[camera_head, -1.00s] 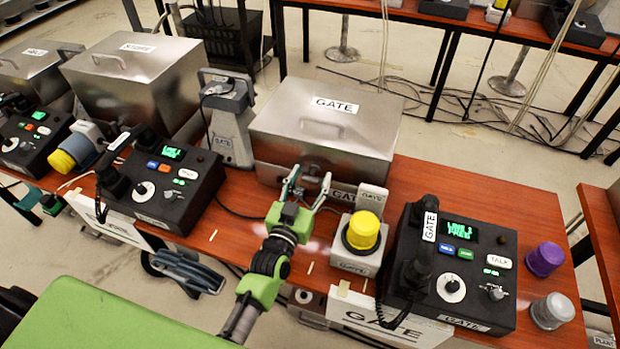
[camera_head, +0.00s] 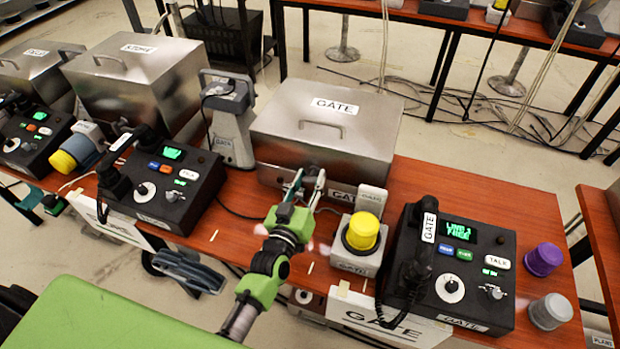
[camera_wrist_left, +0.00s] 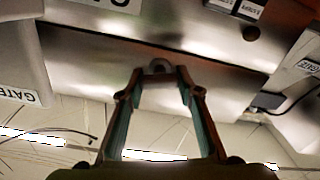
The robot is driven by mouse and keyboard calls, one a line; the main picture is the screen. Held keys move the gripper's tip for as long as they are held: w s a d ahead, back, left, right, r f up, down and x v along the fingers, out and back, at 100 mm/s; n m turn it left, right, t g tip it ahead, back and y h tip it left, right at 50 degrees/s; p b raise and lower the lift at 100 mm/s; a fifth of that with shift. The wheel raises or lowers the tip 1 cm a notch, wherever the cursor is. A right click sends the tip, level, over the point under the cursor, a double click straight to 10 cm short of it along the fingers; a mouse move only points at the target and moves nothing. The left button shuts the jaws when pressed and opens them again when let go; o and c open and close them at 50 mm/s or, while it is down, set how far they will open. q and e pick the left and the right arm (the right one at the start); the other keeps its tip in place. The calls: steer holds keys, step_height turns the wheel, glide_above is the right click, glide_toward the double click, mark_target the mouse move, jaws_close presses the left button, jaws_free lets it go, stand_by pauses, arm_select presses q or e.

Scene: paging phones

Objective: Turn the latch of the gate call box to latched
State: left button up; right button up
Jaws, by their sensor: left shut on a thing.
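The gate call box (camera_head: 325,118) is a steel box with a lid handle and a GATE label, standing on the wooden table. My left gripper (camera_head: 309,175) is at the middle of its front face, with its fingers closed in on the latch. In the left wrist view, the latch (camera_wrist_left: 158,65) is a small grey knob on the box's front, between the tips of my left gripper (camera_wrist_left: 158,78). The fingertips hide most of the latch in the head view, and I cannot tell its angle. My right gripper is not in view.
A yellow-topped beacon (camera_head: 363,231) stands close to the right of my left gripper. Further right is the black gate phone (camera_head: 480,245) with its handset. A grey handheld device (camera_head: 231,125) stands left of the box.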

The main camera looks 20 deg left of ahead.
arm_select(q)
steer(key=n, duration=0.3)
steer(key=shift+n, duration=0.3)
steer(key=n, duration=0.3)
steer(key=shift+a+f+n, duration=0.1)
steer(key=shift+n, duration=0.3)
steer(key=n, duration=0.3)
steer(key=shift+b, duration=0.35)
steer(key=shift+f+n+b, duration=0.1)
steer(key=shift+n+b, duration=0.25)
steer(key=shift+n, duration=1.65)
steer(key=o, duration=1.1)
